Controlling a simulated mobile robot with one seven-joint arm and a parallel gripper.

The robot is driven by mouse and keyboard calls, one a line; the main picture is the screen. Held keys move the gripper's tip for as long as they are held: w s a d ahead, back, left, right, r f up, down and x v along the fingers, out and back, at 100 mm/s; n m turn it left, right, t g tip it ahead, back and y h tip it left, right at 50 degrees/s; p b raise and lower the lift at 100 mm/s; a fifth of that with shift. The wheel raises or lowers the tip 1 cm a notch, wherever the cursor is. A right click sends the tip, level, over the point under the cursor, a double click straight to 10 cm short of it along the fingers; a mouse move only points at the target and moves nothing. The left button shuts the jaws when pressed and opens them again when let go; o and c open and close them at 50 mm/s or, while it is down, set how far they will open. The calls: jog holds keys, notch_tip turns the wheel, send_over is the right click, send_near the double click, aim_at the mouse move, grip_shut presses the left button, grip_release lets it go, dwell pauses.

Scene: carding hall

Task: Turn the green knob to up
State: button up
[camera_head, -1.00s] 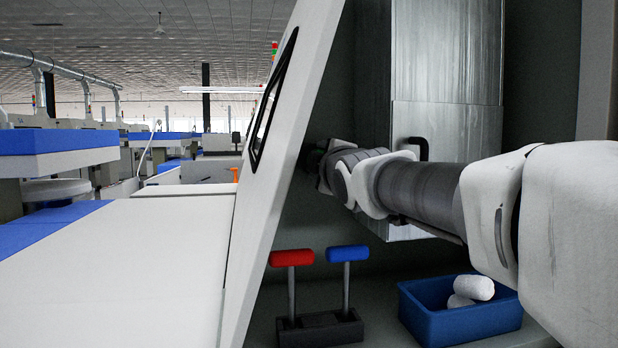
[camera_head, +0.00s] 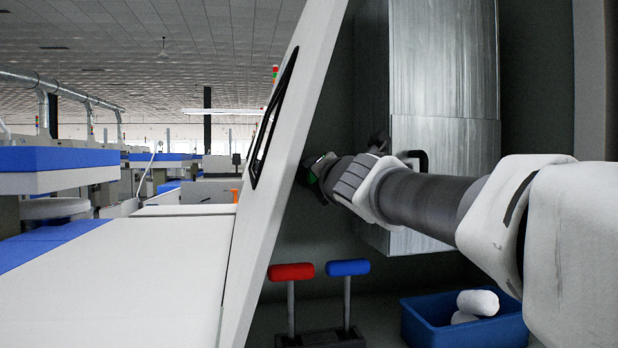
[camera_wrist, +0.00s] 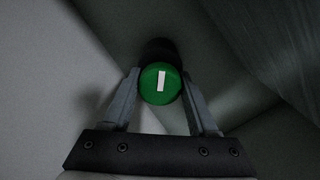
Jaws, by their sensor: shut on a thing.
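The green knob (camera_wrist: 152,92) is in the wrist view, a round green face with a white bar mark on a dark round base. The bar stands close to upright in that picture, its top leaning slightly right. My gripper (camera_wrist: 160,82) has one finger on each side of the knob and is shut on it. In the head view my gripper is at the far end of my arm, by the edge of the slanted white panel. A bit of green shows there, too small to tell what it is; the fingers are not clear.
A red-handled lever (camera_head: 291,272) and a blue-handled lever (camera_head: 348,268) stand below my arm. A blue bin (camera_head: 425,325) with white rolls (camera_head: 478,302) is at lower right. A metal cabinet (camera_head: 445,60) with a black handle is behind my arm. The white panel (camera_head: 285,150) bounds the left.

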jog(key=n, duration=0.5)
jog(key=shift+n, duration=2.5)
jog(key=o, duration=1.3)
jog(key=shift+o, duration=0.2)
jog(key=s+d+p, duration=0.1)
jog(key=s+p, duration=0.1)
jog(key=s, duration=0.6)
jog(key=s+d+p, duration=0.2)
jog(key=s, duration=0.7)
jog(key=shift+d, duration=0.25)
